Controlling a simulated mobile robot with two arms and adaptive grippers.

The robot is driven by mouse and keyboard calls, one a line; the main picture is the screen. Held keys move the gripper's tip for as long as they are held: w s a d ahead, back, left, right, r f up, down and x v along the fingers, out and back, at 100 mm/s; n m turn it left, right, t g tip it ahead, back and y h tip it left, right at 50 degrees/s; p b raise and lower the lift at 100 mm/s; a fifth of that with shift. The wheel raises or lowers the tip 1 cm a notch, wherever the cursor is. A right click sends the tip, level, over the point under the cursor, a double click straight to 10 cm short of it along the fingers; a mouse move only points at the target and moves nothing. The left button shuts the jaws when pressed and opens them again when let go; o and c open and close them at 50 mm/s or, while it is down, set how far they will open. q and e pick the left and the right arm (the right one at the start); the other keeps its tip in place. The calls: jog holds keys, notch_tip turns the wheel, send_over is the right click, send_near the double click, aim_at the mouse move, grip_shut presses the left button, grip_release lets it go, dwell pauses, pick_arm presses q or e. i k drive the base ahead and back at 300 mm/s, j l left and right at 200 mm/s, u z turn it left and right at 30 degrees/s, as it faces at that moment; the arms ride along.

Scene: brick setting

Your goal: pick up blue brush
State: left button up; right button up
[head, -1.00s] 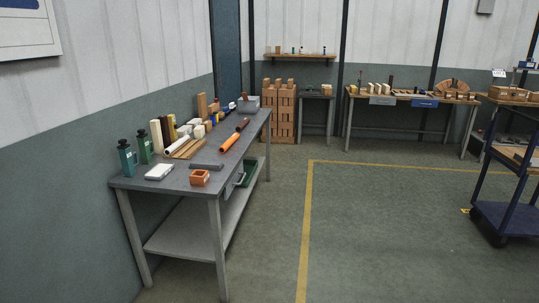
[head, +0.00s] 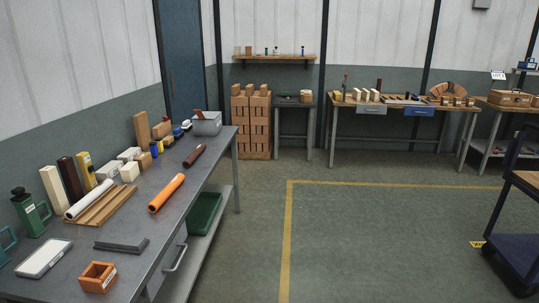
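I cannot make out a blue brush for certain at this distance. Small blue items stand toward the far end of the long grey workbench (head: 172,222) on the left, among them a dark blue one (head: 178,132). They are too small to tell their kind. A thin blue item (head: 303,50) stands on the wall shelf (head: 275,60). Neither of my grippers is in view.
The bench holds an orange tube (head: 166,193), a brown tube (head: 195,156), a grey box (head: 206,124) and several blocks. Another worktable (head: 350,104) stands by the back wall. A blue cart (head: 520,262) is at right. The floor between is clear.

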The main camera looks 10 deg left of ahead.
aim_at(177, 133)
jog(key=i+l+u, duration=0.15)
jog(key=i+u, duration=0.25)
jog(key=i, duration=0.2)
jog(key=i+l+u, duration=0.3)
jog(key=i+u, duration=0.15)
jog(key=i+l+u, duration=0.4)
jog(key=i, duration=0.25)
jog(key=l, duration=0.1)
